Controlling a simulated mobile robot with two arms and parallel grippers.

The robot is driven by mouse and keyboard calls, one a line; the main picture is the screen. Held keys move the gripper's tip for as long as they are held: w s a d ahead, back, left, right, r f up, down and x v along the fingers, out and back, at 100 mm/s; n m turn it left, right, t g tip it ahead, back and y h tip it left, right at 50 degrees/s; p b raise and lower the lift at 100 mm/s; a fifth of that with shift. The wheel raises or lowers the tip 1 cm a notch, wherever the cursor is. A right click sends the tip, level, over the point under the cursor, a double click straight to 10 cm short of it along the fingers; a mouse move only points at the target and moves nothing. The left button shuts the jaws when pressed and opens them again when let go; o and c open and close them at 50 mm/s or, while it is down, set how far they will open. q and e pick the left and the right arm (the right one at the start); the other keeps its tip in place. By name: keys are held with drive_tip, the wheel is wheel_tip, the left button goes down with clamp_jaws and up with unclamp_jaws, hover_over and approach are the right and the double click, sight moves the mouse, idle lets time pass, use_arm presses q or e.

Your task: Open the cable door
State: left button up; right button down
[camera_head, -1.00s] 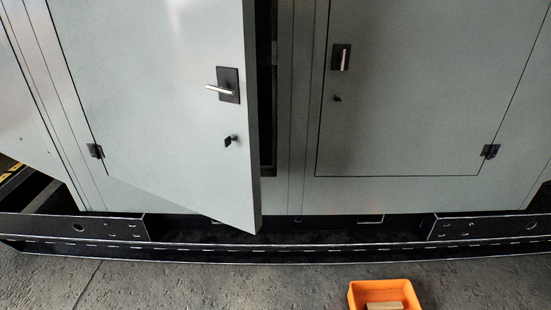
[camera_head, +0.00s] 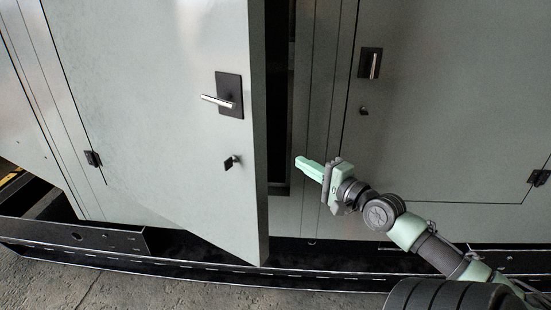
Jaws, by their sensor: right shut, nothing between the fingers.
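The left door (camera_head: 165,110) of the grey-green enclosure stands ajar, with its free right edge swung out toward me. Its lever handle (camera_head: 222,100) is turned level on a black plate, and a key lock (camera_head: 231,162) sits below it. A dark gap (camera_head: 279,95) shows between the door edge and the frame. My right gripper (camera_head: 299,162) is shut and empty, its fingers pointing left at the gap, just right of the door's edge. I cannot tell whether it touches anything. The right door (camera_head: 440,120) is closed, its handle (camera_head: 370,63) upright. My left gripper is not in view.
Hinges (camera_head: 92,158) sit on the left door's left side.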

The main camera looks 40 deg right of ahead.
drive_tip(key=w+p, duration=0.3)
drive_tip(key=w, duration=0.6)
drive_tip(key=a+p, duration=0.1)
drive_tip(key=s+a+p, duration=0.1)
drive_tip(key=a, duration=0.1)
drive_tip(key=shift+s+f, duration=0.1)
drive_tip(key=shift+f, duration=0.05)
